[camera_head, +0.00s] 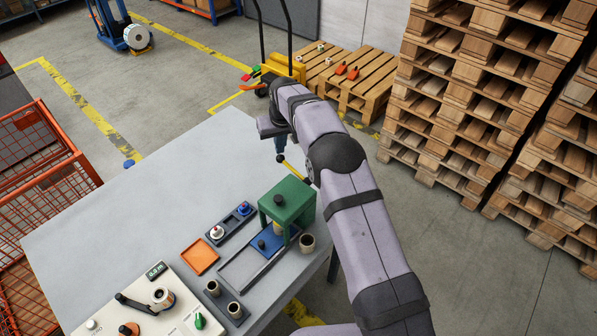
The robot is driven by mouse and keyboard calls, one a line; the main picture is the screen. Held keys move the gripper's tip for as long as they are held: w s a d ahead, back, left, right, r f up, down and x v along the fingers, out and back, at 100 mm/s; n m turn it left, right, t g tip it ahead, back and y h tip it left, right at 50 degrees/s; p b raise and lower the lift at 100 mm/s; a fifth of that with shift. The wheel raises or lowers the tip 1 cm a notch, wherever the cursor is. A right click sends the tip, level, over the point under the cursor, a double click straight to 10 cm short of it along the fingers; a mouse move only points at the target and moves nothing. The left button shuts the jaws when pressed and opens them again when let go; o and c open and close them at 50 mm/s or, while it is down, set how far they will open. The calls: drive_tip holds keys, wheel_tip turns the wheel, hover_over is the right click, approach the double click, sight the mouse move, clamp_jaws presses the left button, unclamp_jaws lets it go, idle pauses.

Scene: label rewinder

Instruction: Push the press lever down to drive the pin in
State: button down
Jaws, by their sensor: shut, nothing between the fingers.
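The green press (287,198) stands on the right part of the grey table, with a dark round cap on top. A yellow press lever (293,168) slopes up and back from behind it to a small dark knob. My gripper (280,152) is shut and empty, pointing down at the knob end of the lever. I cannot tell whether it touches the knob. A blue plate (270,241) with a dark knob lies in a grey slide at the front of the press. I cannot make out the pin.
An orange tray (200,257), a dark two-well holder (231,224) and several small cups stand near the press. A cream rewinder unit (150,308) fills the table's front left. The back left of the table (180,170) is clear. Pallets stand beyond.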

sight(281, 158)
idle(0.4)
drive_tip(key=shift+f+b, duration=0.4)
drive_tip(key=shift+f, duration=0.45)
drive_tip(key=shift+f+b, duration=1.6)
drive_tip(key=shift+f, duration=0.95)
drive_tip(key=shift+r, duration=0.2)
drive_tip(key=shift+r+p, duration=1.7)
drive_tip(key=shift+r, duration=0.85)
drive_tip(key=shift+r+p, duration=2.05)
drive_tip(key=shift+r, duration=0.9)
